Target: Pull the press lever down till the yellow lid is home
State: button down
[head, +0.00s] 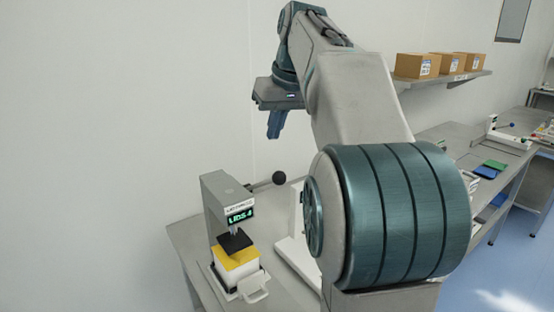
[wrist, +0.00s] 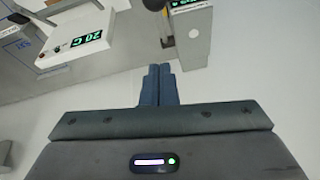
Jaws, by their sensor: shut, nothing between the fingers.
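The press (head: 222,200) stands on the bench at the lower left of the head view, a grey column with a small green display. Its lever ends in a black ball knob (head: 279,177) to the right of the column, raised. The yellow lid (head: 238,258) lies on a white container (head: 238,279) under the dark press pad (head: 235,242). I cannot tell how far the lid is seated. My gripper (head: 273,131) is shut and empty, above the knob and apart from it. In the wrist view the shut fingers (wrist: 160,73) point toward the press (wrist: 192,35), with the dark knob (wrist: 155,4) at the top edge.
A white device with a green display (wrist: 88,40) is at the upper left of the wrist view. In the head view, boxes (head: 417,66) stand on a wall shelf, and green and blue items (head: 495,165) lie farther along the bench. My arm hides part of the bench.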

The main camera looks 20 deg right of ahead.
jog(key=shift+s+a+f, duration=0.1)
jog(key=shift+s+f, duration=0.25)
jog(key=shift+f, duration=0.65)
jog(key=shift+s+a+f, duration=0.1)
jog(key=shift+s+f, duration=0.2)
jog(key=shift+f, duration=0.7)
jog(key=shift+s+a+f, duration=0.1)
jog(key=shift+s+f, duration=0.25)
jog(key=shift+f, duration=0.65)
jog(key=shift+f, duration=0.15)
